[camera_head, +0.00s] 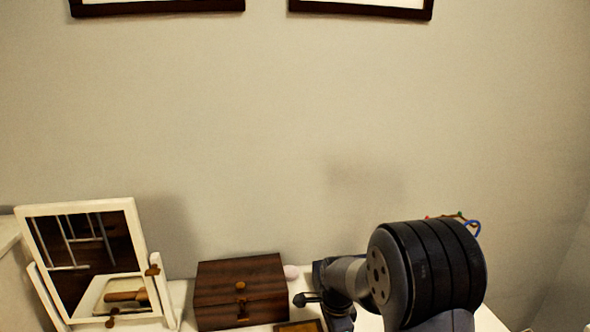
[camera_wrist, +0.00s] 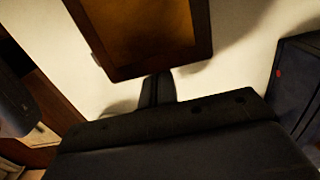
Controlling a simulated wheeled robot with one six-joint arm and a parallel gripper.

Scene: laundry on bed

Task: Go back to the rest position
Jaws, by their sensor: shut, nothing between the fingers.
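My gripper (camera_wrist: 157,88) shows in the wrist view as dark fingers held together, with nothing between them. Its tips are close to the edge of a dark-framed flat item with a brown inside (camera_wrist: 150,28); I cannot tell if they touch. In the head view my arm reaches down over the white tabletop at the lower right. The dark end of the arm is right of a wooden box, and its fingers are not clear there.
A brown wooden box (camera_head: 240,287) with small knobs stands on the white tabletop. A white-framed tilting mirror (camera_head: 85,250) stands to its left. A small pink item (camera_head: 291,272) lies beside the box. Framed pictures (camera_head: 157,7) hang on the bare wall above.

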